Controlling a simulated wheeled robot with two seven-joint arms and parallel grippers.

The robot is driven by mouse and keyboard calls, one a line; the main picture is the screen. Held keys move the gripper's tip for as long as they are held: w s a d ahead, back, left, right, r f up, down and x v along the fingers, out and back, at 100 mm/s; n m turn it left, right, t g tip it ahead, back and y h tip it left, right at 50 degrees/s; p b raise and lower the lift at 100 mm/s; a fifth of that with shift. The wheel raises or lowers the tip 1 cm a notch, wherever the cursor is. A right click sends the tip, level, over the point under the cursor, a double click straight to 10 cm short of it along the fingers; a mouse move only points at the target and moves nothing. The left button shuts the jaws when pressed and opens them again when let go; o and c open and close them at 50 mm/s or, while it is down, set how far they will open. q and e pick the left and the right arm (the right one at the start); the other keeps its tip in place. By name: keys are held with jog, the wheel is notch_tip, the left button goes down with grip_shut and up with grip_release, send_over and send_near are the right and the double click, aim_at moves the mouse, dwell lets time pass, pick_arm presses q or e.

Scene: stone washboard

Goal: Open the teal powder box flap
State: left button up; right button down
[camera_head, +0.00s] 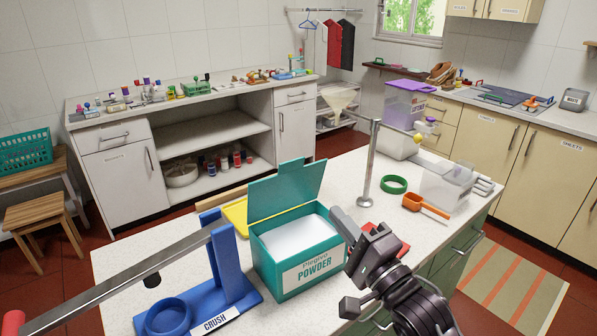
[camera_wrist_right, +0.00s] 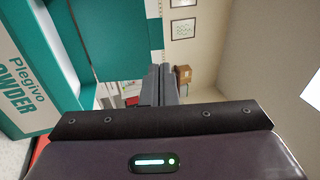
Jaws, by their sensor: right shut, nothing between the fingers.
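The teal powder box (camera_head: 275,262), labelled "Plegivo POWDER", stands on the pale counter. Its teal flap (camera_head: 287,188) is up, tilted back from the far side, and white powder (camera_head: 300,235) shows inside. My right gripper (camera_head: 345,222) is shut and empty at the box's right side, close to the rim; I cannot tell whether it touches. In the right wrist view, the shut fingers (camera_wrist_right: 160,80) point past the box (camera_wrist_right: 22,85), which is at left, with the flap (camera_wrist_right: 110,40) beyond. My left gripper is not in view.
A blue crusher (camera_head: 225,270) with a long metal lever stands left of the box. A yellow tray (camera_head: 235,215) lies behind. A metal post (camera_head: 372,165), green ring (camera_head: 393,184), orange scoop (camera_head: 425,205) and clear container (camera_head: 445,185) stand at right.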

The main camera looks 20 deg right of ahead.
jog(key=p, duration=0.4)
send_near(294, 160)
jog(key=x, duration=0.5)
jog(key=shift+w+a+f, duration=0.1)
jog(key=shift+w+f, duration=0.15)
jog(key=shift+w, duration=0.05)
jog(key=shift+w+a, duration=0.2)
jog(key=shift+w, duration=0.45)
jog(key=shift+r, duration=0.15)
jog(key=w+p, duration=0.1)
jog(key=p, duration=0.1)
jog(key=w+r+g+p, duration=0.1)
jog(key=p, duration=0.2)
jog(key=shift+a+r+g, duration=0.2)
jog(key=shift+r+g, duration=0.05)
jog(key=shift+g, duration=0.05)
jog(key=shift+w+a+p, duration=0.15)
jog(key=shift+w+p, duration=0.15)
jog(key=shift+p, duration=0.05)
jog(key=p+x, duration=0.1)
jog(key=x, duration=0.2)
jog(key=shift+w+f, duration=0.2)
jog(key=shift+x, duration=0.85)
jog(key=shift+f, duration=0.15)
